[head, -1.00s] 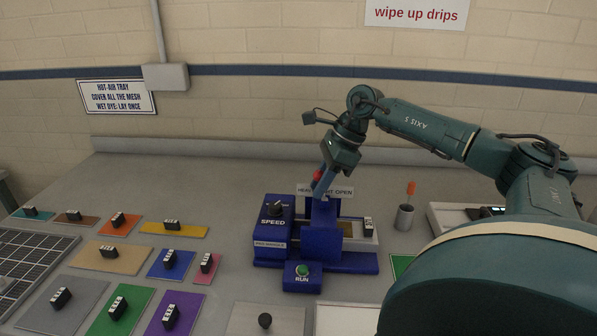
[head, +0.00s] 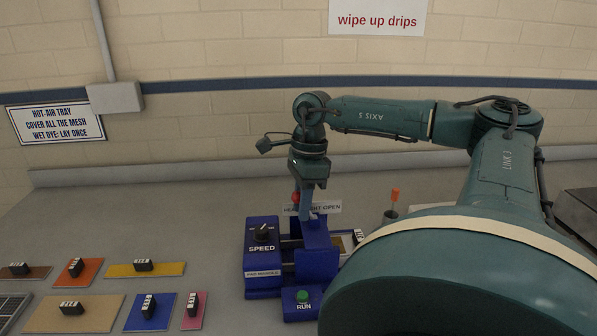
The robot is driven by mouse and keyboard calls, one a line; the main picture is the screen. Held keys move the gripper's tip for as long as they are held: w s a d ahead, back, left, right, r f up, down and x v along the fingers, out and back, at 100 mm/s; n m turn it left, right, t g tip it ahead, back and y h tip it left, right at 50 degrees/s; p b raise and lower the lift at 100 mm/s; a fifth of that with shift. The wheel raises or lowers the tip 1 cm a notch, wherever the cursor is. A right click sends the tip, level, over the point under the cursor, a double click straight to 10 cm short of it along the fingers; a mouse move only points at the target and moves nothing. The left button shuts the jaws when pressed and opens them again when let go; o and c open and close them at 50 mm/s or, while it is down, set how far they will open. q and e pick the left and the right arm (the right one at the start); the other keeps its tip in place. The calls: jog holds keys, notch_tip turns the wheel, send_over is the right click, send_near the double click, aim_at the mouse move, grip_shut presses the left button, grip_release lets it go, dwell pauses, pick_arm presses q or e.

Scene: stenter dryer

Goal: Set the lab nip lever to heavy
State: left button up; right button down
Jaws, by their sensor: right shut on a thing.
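The lab nip machine (head: 318,262) is a blue unit on the bench with a SPEED knob on its left part and a green RUN button in front. A label strip (head: 327,208) behind the lever reads HEAVY at left and OPEN at right, its middle word partly covered. The nip lever's red knob (head: 295,197) stands in front of the label's left part, near HEAVY. My right gripper (head: 305,210) points down and is shut on the lever. It hides most of the lever, so its exact position is hard to tell. My left gripper is out of view.
Coloured sample cards (head: 145,269) with small black-and-white blocks lie at left. A grey cup (head: 390,215) with an orange-handled tool stands right of the machine. My right arm covers the lower right. The bench behind the machine is clear.

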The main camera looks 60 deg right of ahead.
jog(key=c, duration=1.6)
grip_release()
jog(key=o, duration=0.3)
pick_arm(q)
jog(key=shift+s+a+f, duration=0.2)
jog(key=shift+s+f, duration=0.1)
pick_arm(e)
jog(key=shift+o, duration=0.2)
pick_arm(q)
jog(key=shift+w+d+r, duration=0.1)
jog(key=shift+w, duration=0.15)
pick_arm(e)
jog(key=shift+r, duration=0.15)
pick_arm(q)
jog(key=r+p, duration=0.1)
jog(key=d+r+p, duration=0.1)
jog(key=p, duration=0.1)
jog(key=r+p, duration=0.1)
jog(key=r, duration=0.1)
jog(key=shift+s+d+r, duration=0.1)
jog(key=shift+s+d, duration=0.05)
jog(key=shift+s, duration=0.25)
pick_arm(e)
notch_tip(320, 180, up, 8)
jog(key=shift+d+f, duration=0.2)
jog(key=shift+d, duration=0.25)
